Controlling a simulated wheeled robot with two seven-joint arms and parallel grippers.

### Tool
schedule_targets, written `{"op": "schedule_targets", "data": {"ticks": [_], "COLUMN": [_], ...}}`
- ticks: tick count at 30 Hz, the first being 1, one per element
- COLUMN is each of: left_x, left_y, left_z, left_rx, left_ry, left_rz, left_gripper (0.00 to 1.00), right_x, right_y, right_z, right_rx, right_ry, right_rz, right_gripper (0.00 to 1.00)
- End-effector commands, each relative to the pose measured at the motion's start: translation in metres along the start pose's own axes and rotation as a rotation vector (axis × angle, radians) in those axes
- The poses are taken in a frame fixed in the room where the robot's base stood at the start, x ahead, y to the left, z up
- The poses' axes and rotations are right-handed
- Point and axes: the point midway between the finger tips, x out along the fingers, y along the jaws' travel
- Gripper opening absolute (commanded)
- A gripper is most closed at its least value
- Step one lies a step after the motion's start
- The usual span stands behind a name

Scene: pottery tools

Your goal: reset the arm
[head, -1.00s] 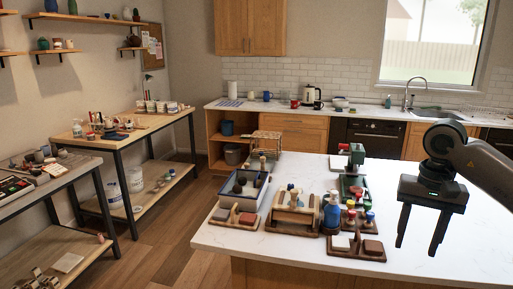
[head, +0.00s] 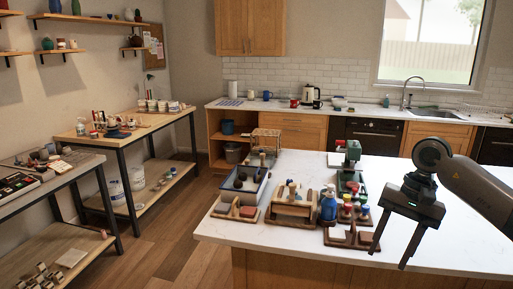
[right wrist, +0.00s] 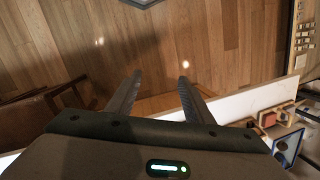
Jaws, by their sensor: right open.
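My right gripper (head: 389,253) is in the head view at the right, above the white countertop of the island. Its two dark fingers are spread, point downward and hold nothing. In the right wrist view its fingers (right wrist: 157,80) are apart with only wood floor and the pale counter edge behind them. My left gripper does not show in the head view.
The white island countertop (head: 300,254) carries a blue tray (head: 222,194), a wooden box (head: 291,213), a blue bottle (head: 328,206), several colored-lid jars and a green device (head: 350,150). The counter right of these is mostly clear. Workbenches (head: 130,138) stand left.

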Motion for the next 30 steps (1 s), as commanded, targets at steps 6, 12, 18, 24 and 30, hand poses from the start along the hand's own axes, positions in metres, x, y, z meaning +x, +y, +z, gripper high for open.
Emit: {"op": "schedule_targets", "data": {"ticks": [6,12,18,24,30], "left_x": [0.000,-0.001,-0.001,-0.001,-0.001], "left_y": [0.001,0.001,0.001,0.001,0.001], "left_z": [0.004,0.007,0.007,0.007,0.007], "left_rx": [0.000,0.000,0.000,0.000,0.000], "left_ry": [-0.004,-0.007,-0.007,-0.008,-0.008], "left_rz": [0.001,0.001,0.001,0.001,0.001], "left_gripper": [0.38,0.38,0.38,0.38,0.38], "right_x": [0.041,0.089,0.136,0.192,0.282], "right_y": [-0.040,-0.097,-0.154,-0.179,-0.159], "right_z": [0.015,0.036,0.039,0.008,-0.040], "right_rx": [0.131,0.391,0.817,1.328,1.901], "right_ry": [-0.181,-0.483,-0.895,-1.314,-1.709], "right_rz": [-0.134,-0.311,-0.474,-0.559,-0.573], "right_gripper": [0.47,0.47,0.47,0.47,0.47]}}
